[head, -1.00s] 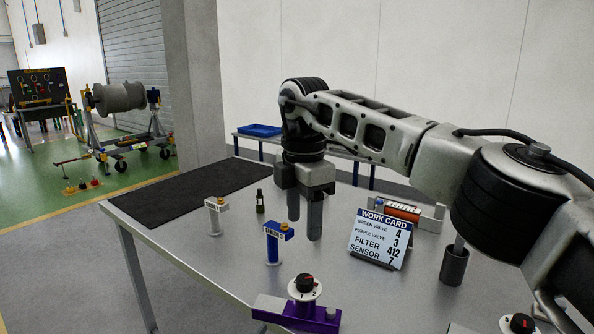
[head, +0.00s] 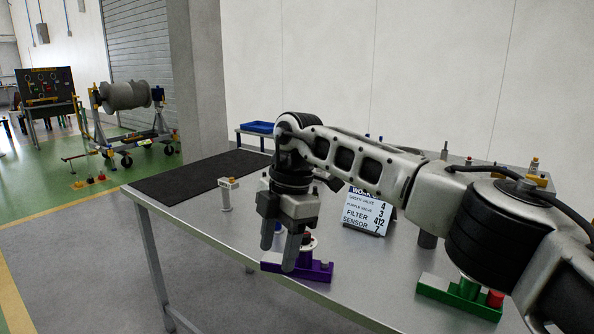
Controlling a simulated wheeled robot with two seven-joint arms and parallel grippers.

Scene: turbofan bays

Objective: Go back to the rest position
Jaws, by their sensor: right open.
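My right arm comes in from the right. Its gripper (head: 280,246) hangs fingers down over the near part of the table (head: 235,238). The two fingers are apart, with nothing seen between them. The gripper is in front of the purple valve (head: 318,270) and covers part of it, and it hides most of a blue post behind. My left gripper is not in view.
A work card (head: 366,214) stands behind my arm. A green valve base (head: 440,292) with a red knob (head: 495,299) is at right. A pale post (head: 226,195) stands near the black mat (head: 200,177). A blue tray (head: 257,127) lies farther back. Open floor is at left.

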